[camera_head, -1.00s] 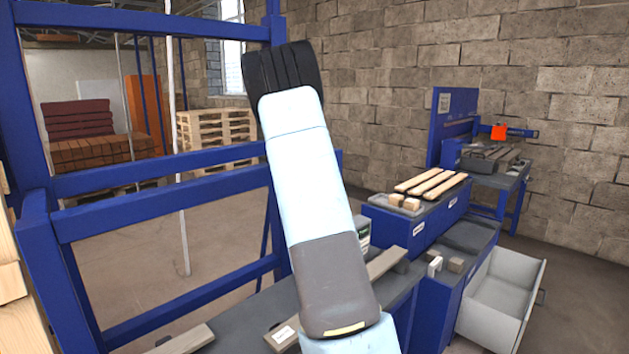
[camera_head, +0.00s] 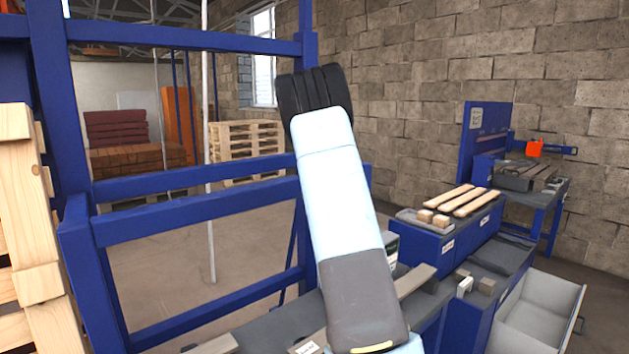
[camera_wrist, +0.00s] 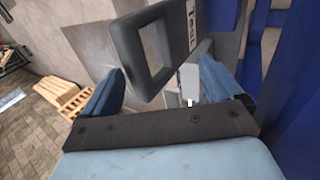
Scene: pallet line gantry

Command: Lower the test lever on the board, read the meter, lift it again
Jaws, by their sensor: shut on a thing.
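In the wrist view my gripper (camera_wrist: 162,70) has its two blue fingers on either side of a dark grey frame-shaped piece (camera_wrist: 128,42). The piece has a rectangular opening and a small label on its right side. The fingers are shut on it, though the exact contact is hard to see. In the head view my arm rises through the middle and the gripper is hidden. A blue upright board (camera_head: 483,125) with a pale sheet stands at the back right. An orange block (camera_head: 534,148) is beside it on a blue bar.
A blue frame (camera_head: 190,212) fills the left, beside a wooden pallet stack (camera_head: 28,200). Blue cabinets (camera_head: 455,238) bearing wooden slats (camera_head: 450,197) stand right of my arm. An open grey drawer (camera_head: 540,310) juts out at lower right. Free floor shows behind the blue frame.

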